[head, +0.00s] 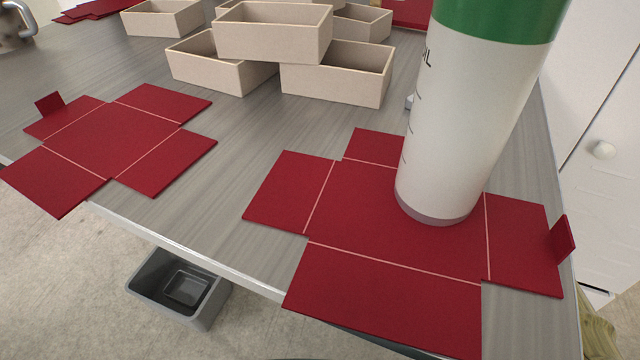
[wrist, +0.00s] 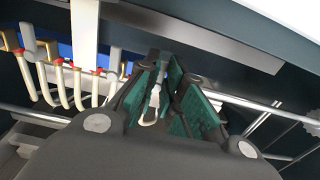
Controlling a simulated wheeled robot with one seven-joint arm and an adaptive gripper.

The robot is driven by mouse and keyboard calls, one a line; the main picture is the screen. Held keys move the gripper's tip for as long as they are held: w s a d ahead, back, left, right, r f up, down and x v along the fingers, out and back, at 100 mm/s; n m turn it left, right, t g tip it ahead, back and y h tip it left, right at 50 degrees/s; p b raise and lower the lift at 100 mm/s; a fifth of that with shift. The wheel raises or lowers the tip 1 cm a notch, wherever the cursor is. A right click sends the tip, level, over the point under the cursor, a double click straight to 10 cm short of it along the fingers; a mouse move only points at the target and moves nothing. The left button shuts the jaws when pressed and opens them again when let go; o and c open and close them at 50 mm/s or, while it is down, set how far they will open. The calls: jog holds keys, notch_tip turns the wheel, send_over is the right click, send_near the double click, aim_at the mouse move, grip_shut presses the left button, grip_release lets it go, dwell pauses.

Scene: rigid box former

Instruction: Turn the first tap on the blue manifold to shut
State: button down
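I cannot tell which is the first tap or how any tap is turned. My gripper (wrist: 165,75), dark with green pads, is open, close to the right end of this row. A small white looped piece (wrist: 150,108) shows between the fingers; I cannot tell whether they touch it. The manifold and gripper are out of the head view.
In the head view a grey table holds flat red box blanks (head: 105,143), (head: 390,235), stacked beige boxes (head: 273,38) and a tall white cylinder with a green band (head: 465,110). A grey bin (head: 205,310) is on the floor. Metal bars (wrist: 262,108) cross the wrist view.

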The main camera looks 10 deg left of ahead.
jog(key=shift+s+a+r+p, duration=0.1)
jog(key=shift+r+p, duration=0.1)
jog(key=shift+p, duration=0.85)
jog(key=m+p, duration=0.1)
jog(key=p, duration=0.2)
jog(key=shift+m+p, duration=0.4)
jog(key=shift+p, duration=0.15)
jog(key=shift+a+f+m, duration=0.1)
jog(key=shift+f+m, duration=0.15)
jog(key=shift+m, duration=0.35)
jog(key=c, duration=1.5)
grip_release()
jog(key=shift+c, duration=0.2)
jog(key=s+a, duration=0.1)
jog(key=s, duration=0.6)
jog(key=shift+a, duration=0.2)
